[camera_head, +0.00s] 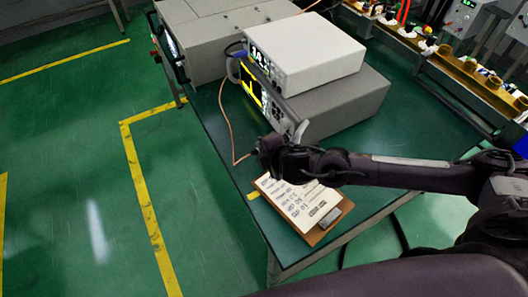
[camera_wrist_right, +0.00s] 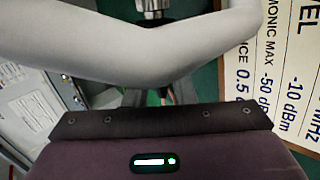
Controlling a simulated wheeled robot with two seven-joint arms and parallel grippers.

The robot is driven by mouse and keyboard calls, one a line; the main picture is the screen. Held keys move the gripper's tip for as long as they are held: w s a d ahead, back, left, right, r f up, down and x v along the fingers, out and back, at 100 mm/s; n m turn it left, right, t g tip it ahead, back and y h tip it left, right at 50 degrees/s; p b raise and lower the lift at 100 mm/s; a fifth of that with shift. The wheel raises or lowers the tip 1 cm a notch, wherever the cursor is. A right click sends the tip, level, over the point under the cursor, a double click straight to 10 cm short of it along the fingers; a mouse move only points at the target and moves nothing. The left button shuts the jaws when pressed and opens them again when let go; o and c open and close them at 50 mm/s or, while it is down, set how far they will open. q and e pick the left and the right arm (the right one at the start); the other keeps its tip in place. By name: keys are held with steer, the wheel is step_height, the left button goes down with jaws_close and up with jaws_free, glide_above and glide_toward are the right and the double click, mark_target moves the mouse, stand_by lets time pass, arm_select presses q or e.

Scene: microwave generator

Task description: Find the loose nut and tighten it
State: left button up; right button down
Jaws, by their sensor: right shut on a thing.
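The instrument with the lit yellow screen (camera_head: 252,82) stands on the green-topped table, its front facing left. An orange cable (camera_head: 222,110) drops from the stacked units and ends near my right gripper (camera_head: 262,155). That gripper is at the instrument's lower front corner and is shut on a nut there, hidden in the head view. In the right wrist view a metal connector nut (camera_wrist_right: 152,8) shows at the top. A grey curved bar (camera_wrist_right: 140,48), seemingly the instrument's handle, crosses in front and hides most of the fingers. My left gripper is out of view.
A clipboard with a printed sheet (camera_head: 300,208) lies below my right forearm; the sheet also shows in the wrist view (camera_wrist_right: 272,60). A white unit (camera_head: 305,50) sits on top of the instrument. A large grey box (camera_head: 215,35) stands behind. Floor at left is clear.

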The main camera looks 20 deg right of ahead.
steer(key=c, duration=1.2)
jaws_free()
steer(key=v, duration=0.7)
steer(key=shift+s+r, duration=0.25)
steer(key=shift+s, duration=0.05)
steer(key=shift+f, duration=0.1)
